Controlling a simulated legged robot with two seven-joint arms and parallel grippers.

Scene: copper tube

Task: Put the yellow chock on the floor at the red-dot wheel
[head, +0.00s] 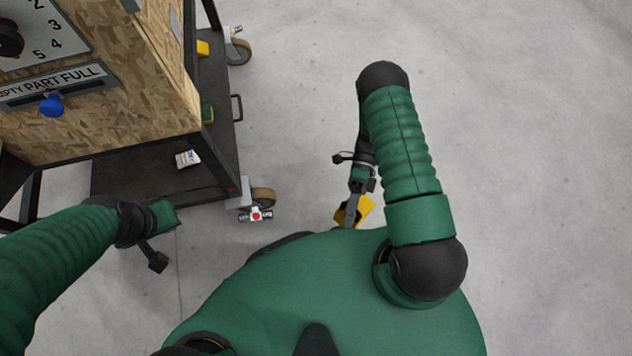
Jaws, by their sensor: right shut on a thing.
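My right gripper (351,210) is shut on the yellow chock (362,208) and points down over the floor, to the right of the cart. The gripper covers part of the chock. Its height above the floor is hard to tell. The red-dot wheel (263,196) is the caster at the cart's near right corner, with a red dot on a white label (256,215) beside it. A gap of bare floor lies between the chock and this wheel. Of my left arm, the forearm and wrist show at the left; its gripper fingers are not clearly seen.
The cart (225,150) has a dark lower deck, a side handle (237,108) and a wooden box (150,90) on top. Another caster (238,50) is at its far right corner, near a yellow item (203,48). The concrete floor (520,120) to the right is clear.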

